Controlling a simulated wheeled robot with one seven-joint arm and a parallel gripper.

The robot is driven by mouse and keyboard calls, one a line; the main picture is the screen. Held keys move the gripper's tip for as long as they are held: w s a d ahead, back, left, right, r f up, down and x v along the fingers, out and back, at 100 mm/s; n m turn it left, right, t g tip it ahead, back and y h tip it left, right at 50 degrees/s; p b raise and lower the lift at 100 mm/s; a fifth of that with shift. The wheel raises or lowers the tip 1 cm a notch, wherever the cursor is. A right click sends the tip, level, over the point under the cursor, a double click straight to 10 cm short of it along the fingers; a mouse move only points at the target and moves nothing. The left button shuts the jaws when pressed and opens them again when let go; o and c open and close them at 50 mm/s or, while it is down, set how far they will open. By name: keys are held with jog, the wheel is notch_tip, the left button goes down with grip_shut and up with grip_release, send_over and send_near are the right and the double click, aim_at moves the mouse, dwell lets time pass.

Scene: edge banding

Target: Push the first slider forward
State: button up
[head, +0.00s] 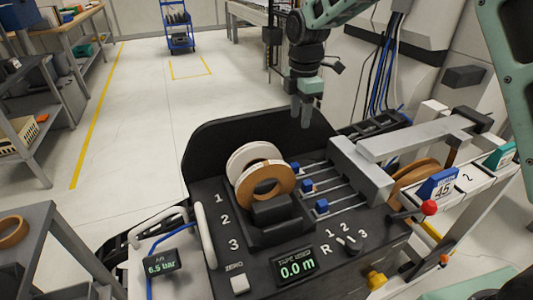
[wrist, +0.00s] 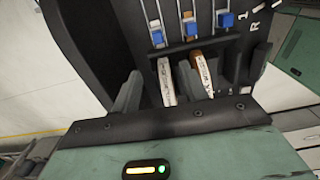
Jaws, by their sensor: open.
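Three blue sliders sit on parallel rails of the black panel. The far one, in line with the mark 1, is the first slider (head: 295,168); it is the leftmost slider in the wrist view (wrist: 157,38). The middle slider (head: 306,185) and the near slider (head: 322,206) follow it, also seen in the wrist view as the middle (wrist: 189,27) and right (wrist: 226,19) ones. My gripper (head: 305,117) points down above the far part of the panel, apart from the sliders.
A white tape roll (head: 240,158) and a brown tape roll (head: 267,183) stand left of the sliders. A grey block (head: 360,170) stands right of the rails. A red-knobbed lever (head: 428,207) and a display (head: 295,268) are nearer. The floor at left is open.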

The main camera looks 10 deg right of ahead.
aim_at(294, 164)
jog(key=f, duration=0.5)
jog(key=f+p, duration=0.1)
jog(key=f, duration=1.1)
jog(key=shift+w+f+p, duration=0.2)
jog(key=shift+w+p, duration=0.05)
jog(key=shift+p, duration=0.15)
